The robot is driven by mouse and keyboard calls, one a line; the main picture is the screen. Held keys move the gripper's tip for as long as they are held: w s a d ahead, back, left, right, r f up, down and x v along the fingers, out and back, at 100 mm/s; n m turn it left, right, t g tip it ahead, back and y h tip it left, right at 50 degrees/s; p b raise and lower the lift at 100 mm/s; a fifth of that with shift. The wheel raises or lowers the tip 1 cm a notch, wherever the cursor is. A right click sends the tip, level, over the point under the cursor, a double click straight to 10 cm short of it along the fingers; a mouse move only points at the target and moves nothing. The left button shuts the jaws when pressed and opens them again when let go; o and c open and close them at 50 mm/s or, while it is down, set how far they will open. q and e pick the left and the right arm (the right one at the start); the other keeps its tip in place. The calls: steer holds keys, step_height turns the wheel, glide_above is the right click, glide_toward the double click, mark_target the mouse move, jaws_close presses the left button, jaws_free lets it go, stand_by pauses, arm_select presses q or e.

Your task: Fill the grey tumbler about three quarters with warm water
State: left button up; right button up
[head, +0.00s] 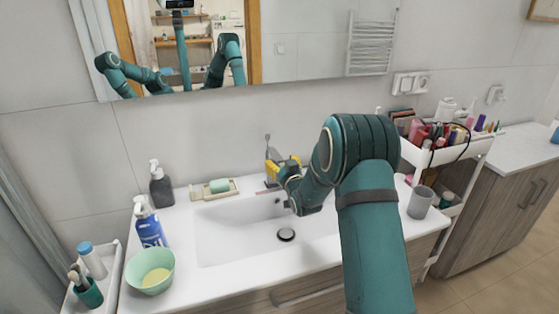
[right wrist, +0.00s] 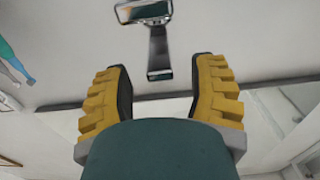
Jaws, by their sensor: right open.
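The grey tumbler (head: 420,202) stands upright on the right end of the washbasin counter; I cannot see into it. The chrome tap (head: 267,146) at the back of the white basin (head: 222,232) is mostly hidden by my right gripper and arm. My right gripper (head: 283,166), with yellow fingers, is at the tap, away from the tumbler. In the right wrist view it (right wrist: 160,78) is open, with nothing between its fingers. The chrome tap part (right wrist: 158,45) shows just beyond the fingertips, lined up with the gap. No running water is visible. My left gripper is out of view.
A loaded cosmetics cart (head: 468,150) is on the right, close behind the tumbler. A mirror (head: 300,45) hangs above.

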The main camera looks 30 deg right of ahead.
steer(key=shift+x, duration=1.15)
jaws_close()
